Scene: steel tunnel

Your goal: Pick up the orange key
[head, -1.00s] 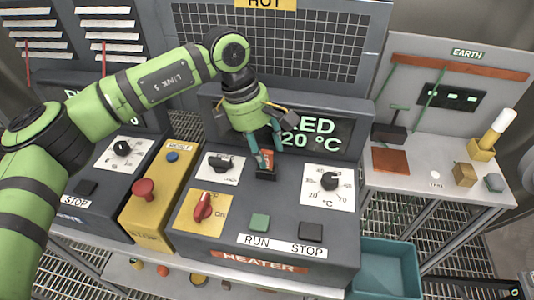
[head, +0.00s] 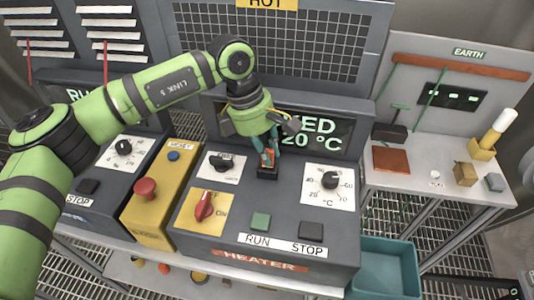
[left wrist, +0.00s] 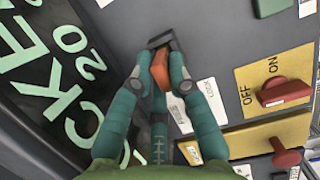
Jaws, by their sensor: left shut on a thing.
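The orange key (head: 267,157) stands upright at a small black holder (head: 267,173) on the heater console's sloped top. My left gripper (head: 270,153) has come down from above and its teal fingers are shut on the key. In the left wrist view the orange key (left wrist: 160,68) sits between the two fingertips (left wrist: 160,80), with the dark holder (left wrist: 160,40) just beyond it. The key's lower end is hidden, so I cannot tell how far it sits in the holder. My right gripper is not in view.
Around the key are a white switch plate (head: 222,164), a red OFF/ON knob (head: 203,207), a temperature dial (head: 329,182) and a green RUN button (head: 260,222). The display (head: 315,135) rises close behind. A teal bin (head: 388,268) stands at lower right.

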